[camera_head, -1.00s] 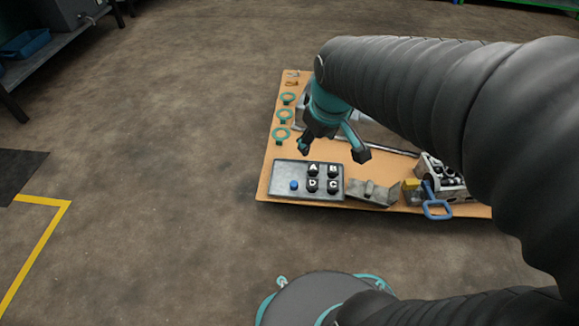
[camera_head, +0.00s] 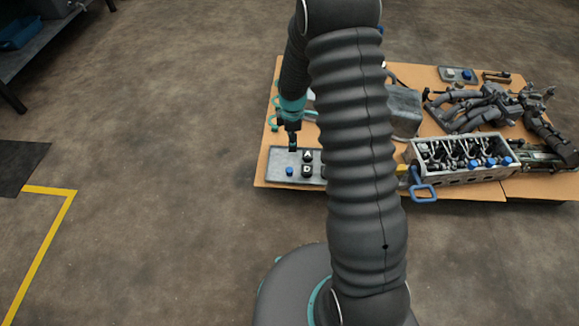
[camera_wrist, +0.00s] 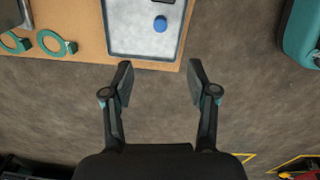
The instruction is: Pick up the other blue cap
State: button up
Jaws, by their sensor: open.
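A small blue cap (camera_head: 290,171) stands on the grey tray (camera_head: 279,173) at the board's front left corner. In the wrist view the blue cap (camera_wrist: 160,24) is on the tray (camera_wrist: 140,45), ahead of my gripper and nearly centred between the fingers. My gripper (camera_wrist: 160,72) is open and empty, with bare floor between its fingertips. In the head view my gripper (camera_head: 292,146) is near the tray's back left edge. Other blue caps (camera_head: 490,163) sit on the engine block (camera_head: 470,178) at the right, and one blue cap (camera_head: 467,74) is on a back tray.
Black lettered pieces (camera_head: 307,170) stand on the front tray right of the cap; my arm hides some. Teal rings (camera_wrist: 52,42) lie beside the tray. A blue handle (camera_head: 424,193) juts from the board's front edge.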

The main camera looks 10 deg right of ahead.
jog(key=n, duration=0.1)
send_over(290, 169)
jog(key=f, duration=1.1)
jog(key=shift+s+d+f, duration=0.2)
jog(key=shift+f, duration=0.15)
jog(key=shift+w+a+f, duration=0.1)
jog(key=shift+a+f, duration=0.05)
jog(key=shift+f, duration=1.45)
jog(key=shift+w+a+f, duration=0.1)
jog(key=shift+f, duration=1.45)
jog(key=c, duration=0.9)
